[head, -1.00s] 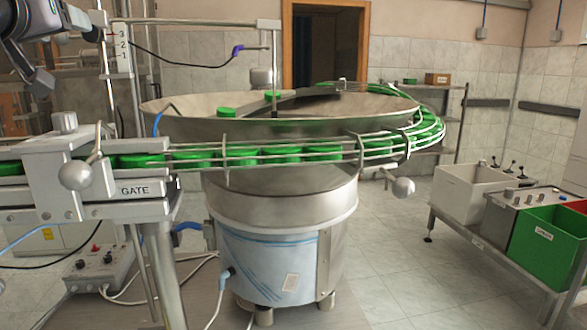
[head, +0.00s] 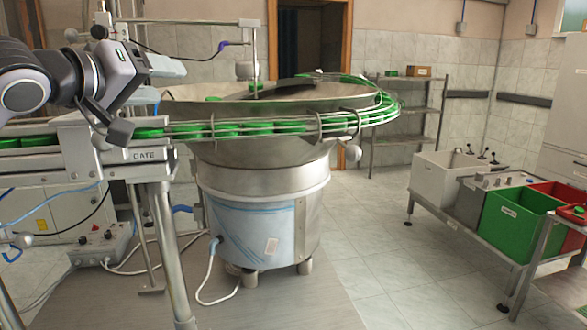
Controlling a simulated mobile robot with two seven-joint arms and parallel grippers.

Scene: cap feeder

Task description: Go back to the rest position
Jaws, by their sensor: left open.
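My left gripper (head: 106,122) hangs at the upper left in the head view, in front of the gate end of the rail. Its fingers are dark and apart, and I see nothing between them. Whether it touches the gate block behind it I cannot tell. The steel feeder bowl (head: 200,109) stands behind and to the right of the gripper. Green caps (head: 225,129) sit in a row along the wire rail (head: 320,123) that curves around the bowl. My right gripper is out of view.
At the right, a bench carries a white bin (head: 430,178), a green bin (head: 508,228) and a red bin (head: 560,190). A shelf (head: 402,110) stands behind. The floor between feeder and bench is clear.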

